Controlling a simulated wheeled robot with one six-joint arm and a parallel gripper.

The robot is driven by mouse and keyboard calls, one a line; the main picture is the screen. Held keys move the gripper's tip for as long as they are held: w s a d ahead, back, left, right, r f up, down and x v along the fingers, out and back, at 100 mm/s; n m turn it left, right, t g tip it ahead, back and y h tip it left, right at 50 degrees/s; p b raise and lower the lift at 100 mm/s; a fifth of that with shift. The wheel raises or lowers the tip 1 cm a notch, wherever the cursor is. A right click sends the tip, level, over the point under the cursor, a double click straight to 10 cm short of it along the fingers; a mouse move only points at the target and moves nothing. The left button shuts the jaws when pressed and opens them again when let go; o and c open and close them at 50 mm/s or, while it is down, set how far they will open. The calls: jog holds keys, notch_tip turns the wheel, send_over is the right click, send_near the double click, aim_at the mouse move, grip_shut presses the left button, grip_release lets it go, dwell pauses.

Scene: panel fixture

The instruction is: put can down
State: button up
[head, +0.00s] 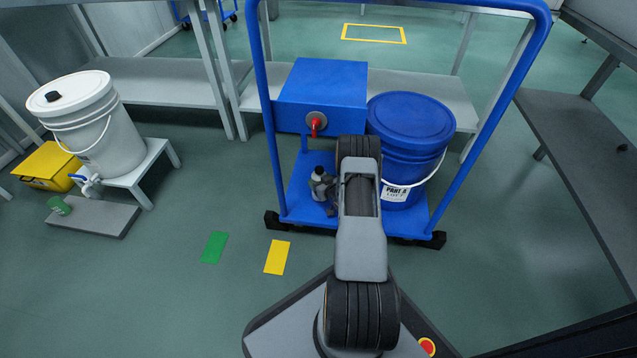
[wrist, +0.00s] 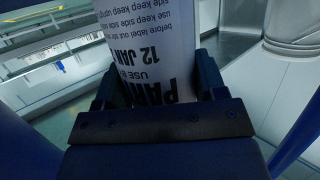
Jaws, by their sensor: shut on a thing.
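My gripper (wrist: 157,92) is shut on a white can (wrist: 150,45) with black printing in the wrist view. The label reads upside down, with "USE BY 12 JAN" on it. In the head view the can (head: 319,183) looks small and grey-white, partly hidden by my gripper (head: 330,188). It is over the lower deck of the blue cart (head: 300,206), in front of and below the red tap (head: 316,124) on the blue box (head: 322,85). I cannot tell whether the can touches the deck.
A blue lidded bucket (head: 408,140) stands on the cart right of my gripper. The cart's blue uprights (head: 266,110) flank the space.

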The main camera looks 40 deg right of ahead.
jog(key=o, duration=1.2)
jog(key=shift+f, duration=0.15)
jog(key=shift+o, duration=0.2)
jog(key=p+v, duration=0.4)
jog(key=v, duration=0.8)
jog(key=shift+r+p, duration=0.2)
jog(key=shift+p, duration=0.15)
